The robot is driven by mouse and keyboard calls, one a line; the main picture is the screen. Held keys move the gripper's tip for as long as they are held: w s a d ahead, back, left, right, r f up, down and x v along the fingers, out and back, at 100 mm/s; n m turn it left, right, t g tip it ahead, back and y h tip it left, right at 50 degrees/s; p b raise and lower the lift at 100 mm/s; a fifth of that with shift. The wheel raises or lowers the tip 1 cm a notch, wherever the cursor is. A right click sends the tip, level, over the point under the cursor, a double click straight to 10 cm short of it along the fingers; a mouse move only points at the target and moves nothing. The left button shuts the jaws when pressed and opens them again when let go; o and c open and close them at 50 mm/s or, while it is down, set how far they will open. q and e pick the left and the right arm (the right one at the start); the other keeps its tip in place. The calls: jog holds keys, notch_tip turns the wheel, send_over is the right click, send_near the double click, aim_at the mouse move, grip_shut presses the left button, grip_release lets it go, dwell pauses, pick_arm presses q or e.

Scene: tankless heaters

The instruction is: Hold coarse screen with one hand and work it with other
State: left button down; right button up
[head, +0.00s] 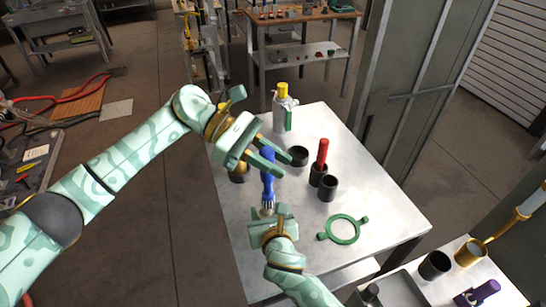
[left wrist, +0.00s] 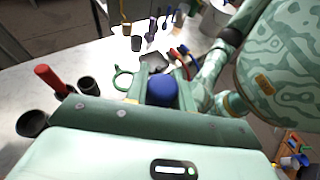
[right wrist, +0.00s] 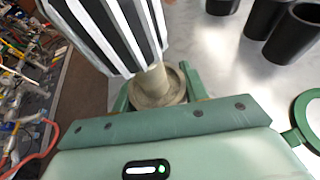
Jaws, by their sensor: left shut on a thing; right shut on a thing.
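My left gripper (head: 268,158) is shut on the blue handle of a brush-like tool (head: 267,185), which stands roughly upright. The handle's rounded blue end shows between the fingers in the left wrist view (left wrist: 162,92). My right gripper (head: 270,213) is below it, shut on a small tan round piece, seemingly the coarse screen (right wrist: 172,92). In the right wrist view the tool's black-and-white striped head (right wrist: 112,32) and a tan stem are just above this piece. The stem appears to meet it, but exact contact is hard to tell. The screen is mostly hidden in the head view.
On the metal table (head: 385,205) are a green two-lugged ring (head: 343,229), black cups (head: 328,188) (head: 298,156), a red-handled tool (head: 322,152) in a cup, and a yellow-topped canister (head: 283,103). A tray (head: 398,290) is at lower right. The table's right side is clear.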

pick_arm(q)
jog(key=w, duration=0.1)
jog(key=w+a, duration=0.1)
jog(key=w, duration=0.1)
jog(key=shift+w, duration=0.1)
jog(key=shift+r, duration=0.2)
notch_tip(320, 180, up, 6)
dwell(1.4)
dwell(0.8)
